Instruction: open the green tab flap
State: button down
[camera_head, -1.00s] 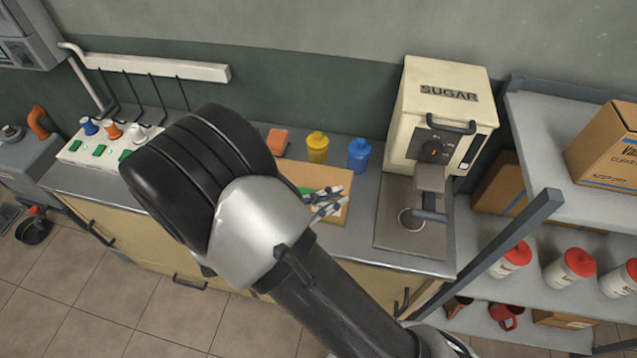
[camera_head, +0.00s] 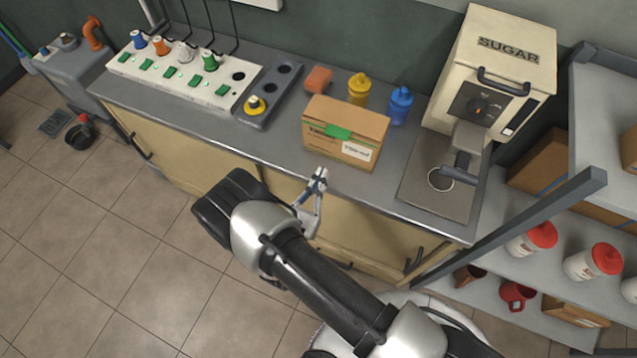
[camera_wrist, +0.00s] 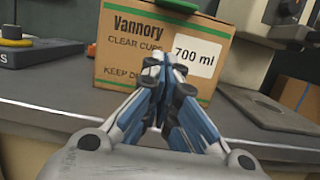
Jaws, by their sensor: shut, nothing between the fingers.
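The green tab (camera_head: 338,132) sits at the top front edge of a cardboard box (camera_head: 322,148) on the grey counter. The box top looks closed. In the wrist view the green tab (camera_wrist: 180,5) shows at the top edge of the picture, above the box front (camera_wrist: 120,50) with its "Vannory" print and "700 ml" label. My gripper (camera_head: 318,178) is in front of the box, over the counter's front edge, apart from the tab and lower than it. Its fingers (camera_wrist: 163,68) are shut and empty, and they hide part of the box front.
A panel with several coloured plugs and green switches (camera_head: 180,75) lies left of the box, with a yellow button (camera_head: 254,105) beside it. An orange block (camera_head: 318,79), a yellow bottle (camera_head: 359,88) and a blue bottle (camera_head: 400,104) stand behind it. The sugar machine (camera_head: 490,75) stands right.

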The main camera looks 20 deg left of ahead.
jog(key=x, duration=0.6)
jog(key=shift+d+f+b, duration=0.1)
jog(key=shift+d+b, duration=0.05)
jog(key=shift+b, duration=0.25)
notch_tip(320, 180, up, 4)
jog(key=shift+s+r, duration=0.1)
jog(key=shift+s, duration=0.05)
